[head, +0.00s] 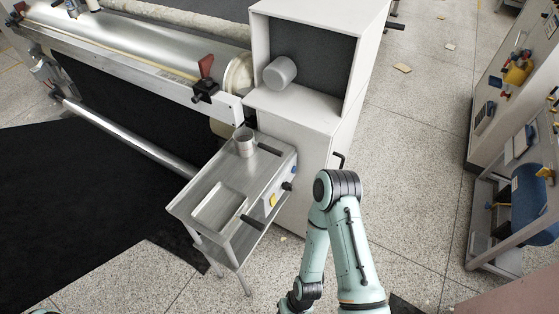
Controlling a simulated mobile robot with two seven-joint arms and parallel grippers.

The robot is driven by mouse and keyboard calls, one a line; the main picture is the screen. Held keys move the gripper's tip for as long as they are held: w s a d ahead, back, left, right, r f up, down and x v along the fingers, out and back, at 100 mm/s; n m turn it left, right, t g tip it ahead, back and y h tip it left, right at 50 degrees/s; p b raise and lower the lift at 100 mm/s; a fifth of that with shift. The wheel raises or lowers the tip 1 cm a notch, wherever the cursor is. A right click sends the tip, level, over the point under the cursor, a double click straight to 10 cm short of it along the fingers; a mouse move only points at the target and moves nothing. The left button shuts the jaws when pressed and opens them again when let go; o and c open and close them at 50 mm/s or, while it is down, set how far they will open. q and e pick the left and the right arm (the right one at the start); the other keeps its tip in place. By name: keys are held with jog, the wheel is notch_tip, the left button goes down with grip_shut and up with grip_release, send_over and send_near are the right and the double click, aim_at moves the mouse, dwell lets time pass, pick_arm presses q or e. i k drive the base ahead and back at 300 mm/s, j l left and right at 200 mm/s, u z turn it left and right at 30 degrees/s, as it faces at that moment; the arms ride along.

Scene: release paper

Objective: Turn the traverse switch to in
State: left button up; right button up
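No label reading traverse or in can be made out, so I cannot tell for sure which control is the traverse switch. The knob's setting is too small to read. An arm of mine rises in the lower middle, to the right of the stand and apart from the panel. Neither of my grippers shows.
A metal cup (244,142) and two black handles are on the stand. Behind is a large roller machine (150,50) with a red lever (206,66) and an open white cabinet (262,30). A rack (500,215) stands at the right. The speckled floor between is mostly clear.

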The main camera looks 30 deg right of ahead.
aim_at(286, 186)
jog(key=z, duration=1)
